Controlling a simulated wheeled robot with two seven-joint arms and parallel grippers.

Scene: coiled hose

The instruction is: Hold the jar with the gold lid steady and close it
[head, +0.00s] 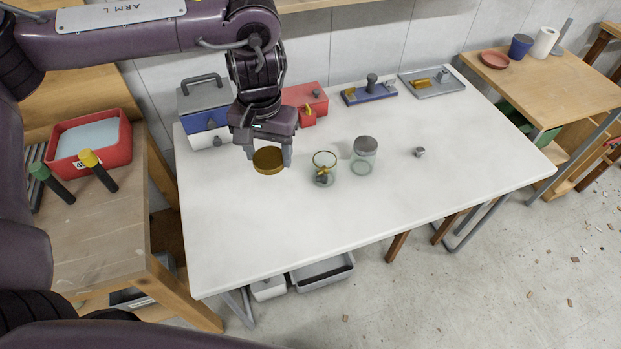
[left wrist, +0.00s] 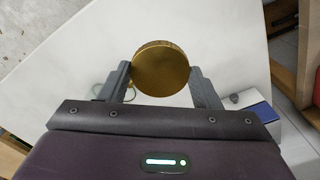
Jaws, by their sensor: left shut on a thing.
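My left gripper (head: 269,160) is shut on the round gold lid (head: 268,161), held by its rim above the white table. The lid also shows between the two fingers in the left wrist view (left wrist: 160,67). My right gripper is not in view.
A small grey knob-like piece (head: 419,152) lies right of the jars. A grey-and-blue toolbox (head: 206,112), a red box (head: 306,101), a blue fixture (head: 369,92) and a grey tray (head: 432,83) line the back of the table. The table's front (head: 300,230) is clear.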

